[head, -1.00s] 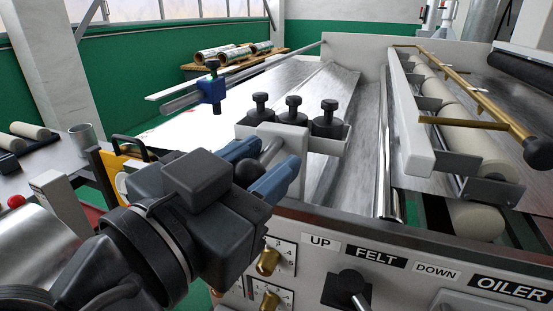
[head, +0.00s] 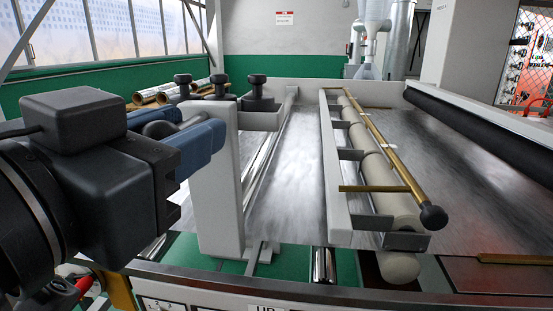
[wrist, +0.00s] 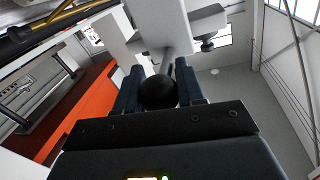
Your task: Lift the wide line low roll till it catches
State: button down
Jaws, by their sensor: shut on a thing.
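My gripper (head: 215,140) reaches in from the left in the head view, its blue fingers beside a white upright plate (head: 220,200). In the wrist view my gripper (wrist: 160,82) is shut on a black ball knob (wrist: 158,93); a thin stem seems to run from it towards the white bracket (wrist: 165,25). Several black thumb knobs (head: 258,90) stand on the bracket's top. Long bright bars (head: 268,150) run back from behind the plate. I cannot tell which of these parts is the wide line low roll. A catch does not show clearly.
A cream roll (head: 395,205) in a white frame, with a brass bar (head: 385,150) ending in a black knob, lies to the right. A black roller (head: 480,130) is at far right. Foil-like rolls (head: 160,93) lie behind my arm. The machine's front edge (head: 300,290) runs below.

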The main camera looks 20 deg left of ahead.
jog(key=shift+d+r+p, duration=0.1)
jog(key=shift+r+p, duration=0.35)
jog(key=shift+r, duration=1.35)
jog(key=c, duration=1.1)
grip_release()
jog(key=shift+r, duration=0.1)
jog(key=o, duration=0.4)
jog(key=shift+f, duration=0.25)
jog(key=shift+f, duration=0.1)
jog(key=shift+s, duration=0.15)
jog(key=s+b, duration=0.2)
jog(key=s, duration=0.5)
jog(key=shift+s+d, duration=0.1)
jog(key=shift+s, duration=0.15)
